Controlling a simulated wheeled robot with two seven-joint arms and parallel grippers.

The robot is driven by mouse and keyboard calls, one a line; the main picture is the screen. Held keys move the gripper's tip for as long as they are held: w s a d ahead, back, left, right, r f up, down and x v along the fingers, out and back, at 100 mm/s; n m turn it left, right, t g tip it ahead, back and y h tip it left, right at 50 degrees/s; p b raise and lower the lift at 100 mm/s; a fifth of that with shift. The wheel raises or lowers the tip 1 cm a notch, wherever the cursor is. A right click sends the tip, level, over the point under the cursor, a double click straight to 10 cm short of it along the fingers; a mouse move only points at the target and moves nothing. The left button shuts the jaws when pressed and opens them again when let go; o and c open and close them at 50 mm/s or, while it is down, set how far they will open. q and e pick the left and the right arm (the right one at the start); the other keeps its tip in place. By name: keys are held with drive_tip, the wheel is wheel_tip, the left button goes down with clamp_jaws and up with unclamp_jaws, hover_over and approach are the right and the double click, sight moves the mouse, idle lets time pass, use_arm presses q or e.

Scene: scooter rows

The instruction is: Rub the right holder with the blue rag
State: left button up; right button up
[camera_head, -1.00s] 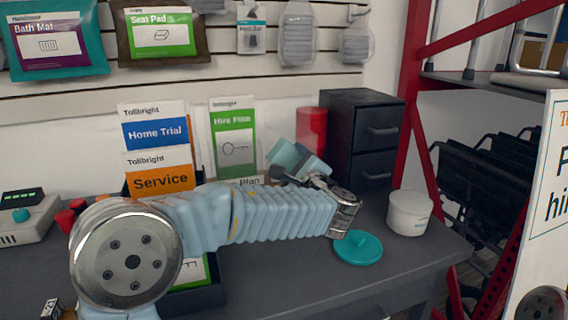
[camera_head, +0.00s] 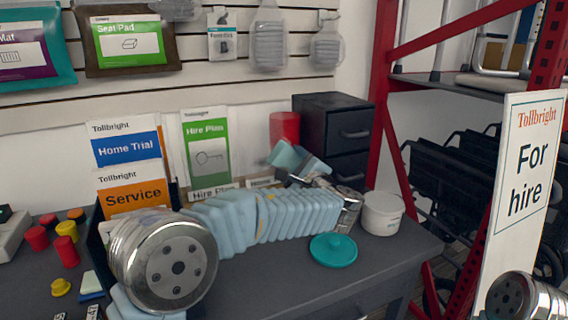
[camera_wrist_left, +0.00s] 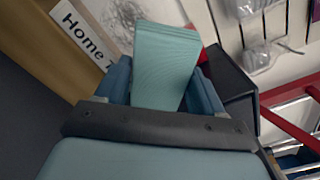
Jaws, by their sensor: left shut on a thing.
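My left arm reaches across the desk from the left in the head view. Its gripper (camera_head: 304,166) is shut on the folded blue-green rag (camera_head: 285,154), which also shows between the fingers in the left wrist view (camera_wrist_left: 165,65). The right holder carries green Hire Plan leaflets (camera_head: 206,150); its lower part is hidden behind my arm. The rag is to the right of these leaflets; I cannot tell whether it touches anything. The left holder carries Home Trial leaflets (camera_head: 124,146) and Service leaflets (camera_head: 130,186). My right gripper is not in view.
A dark drawer unit (camera_head: 346,132) and a red cylinder (camera_head: 285,126) stand behind the gripper. A white tub (camera_head: 382,213) and a teal lid (camera_head: 333,249) are to the right. Small coloured pieces (camera_head: 66,232) lie at left. The front right of the desk is clear.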

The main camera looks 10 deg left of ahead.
sight(249, 165)
use_arm(q)
drive_tip(key=shift+w, duration=0.1)
drive_tip(key=shift+s+a+f+b, duration=0.15)
drive_tip(key=shift+s+a+b, duration=0.35)
drive_tip(key=shift+a+b, duration=0.45)
drive_tip(key=s+a+b, duration=0.2)
drive_tip(key=shift+a+b, duration=0.25)
drive_tip(key=shift+b, duration=0.05)
drive_tip(key=shift+s+a+b, duration=0.35)
drive_tip(key=shift+s+a, duration=0.1)
drive_tip(key=shift+a, duration=0.15)
drive_tip(key=shift+s+a+b, duration=0.55)
drive_tip(key=shift+a+b, duration=0.15)
drive_tip(key=shift+a, duration=0.1)
drive_tip(key=shift+s+a, duration=0.25)
drive_tip(key=shift+a, duration=0.2)
drive_tip(key=shift+r, duration=0.2)
